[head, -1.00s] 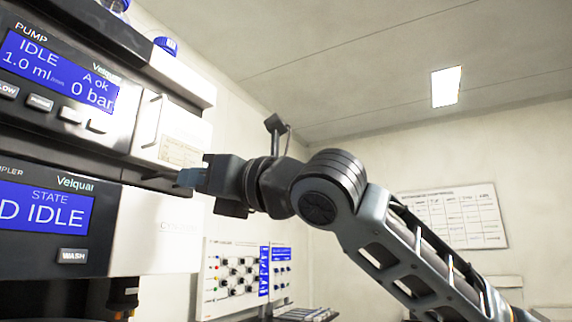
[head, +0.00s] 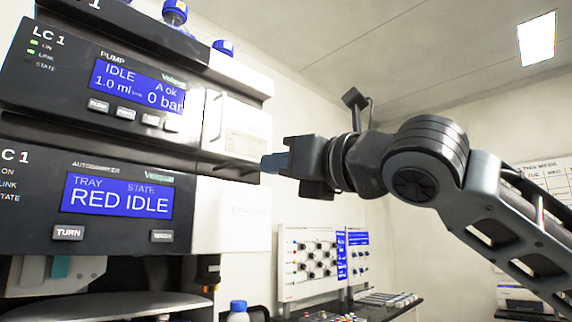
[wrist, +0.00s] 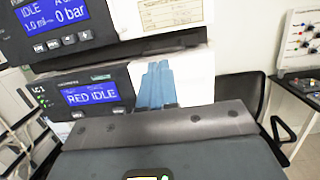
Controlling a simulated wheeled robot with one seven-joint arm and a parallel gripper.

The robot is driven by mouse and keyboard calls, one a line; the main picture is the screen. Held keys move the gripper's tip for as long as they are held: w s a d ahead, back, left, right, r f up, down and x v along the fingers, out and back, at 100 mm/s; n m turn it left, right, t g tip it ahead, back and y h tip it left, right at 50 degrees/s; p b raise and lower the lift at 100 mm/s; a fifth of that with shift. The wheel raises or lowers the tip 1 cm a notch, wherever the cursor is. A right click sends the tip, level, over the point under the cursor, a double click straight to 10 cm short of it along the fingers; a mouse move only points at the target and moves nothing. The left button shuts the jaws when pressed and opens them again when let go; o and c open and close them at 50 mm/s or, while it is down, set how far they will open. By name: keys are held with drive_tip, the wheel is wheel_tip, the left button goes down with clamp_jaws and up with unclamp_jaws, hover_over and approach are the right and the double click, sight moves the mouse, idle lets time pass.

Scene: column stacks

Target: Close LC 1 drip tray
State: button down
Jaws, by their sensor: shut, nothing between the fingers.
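The LC 1 pump (head: 150,90) sits above the LC 1 autosampler (head: 110,205) in the stack at left. A thin dark ledge (head: 225,162), which looks like the drip tray, lies between them below the pump's white door panel; it also shows as a dark strip in the wrist view (wrist: 180,42). How far it sticks out is hard to tell. My gripper (head: 268,163) is shut and empty, with its blue fingertips at the ledge's right end. In the wrist view the fingers (wrist: 160,68) point up toward the strip; I cannot tell if they touch it.
Blue-capped bottles (head: 175,13) stand on top of the stack. Another blue-capped bottle (head: 238,312) stands low beside it. A white panel with knobs (head: 310,262) is on the bench behind. A dark chair (wrist: 245,92) shows in the wrist view.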

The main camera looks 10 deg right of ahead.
drive_tip(key=b+v, duration=0.2)
drive_tip(key=v, duration=0.7)
drive_tip(key=shift+s, duration=0.15)
drive_tip(key=shift+d+f, duration=0.1)
drive_tip(key=shift+d, duration=0.05)
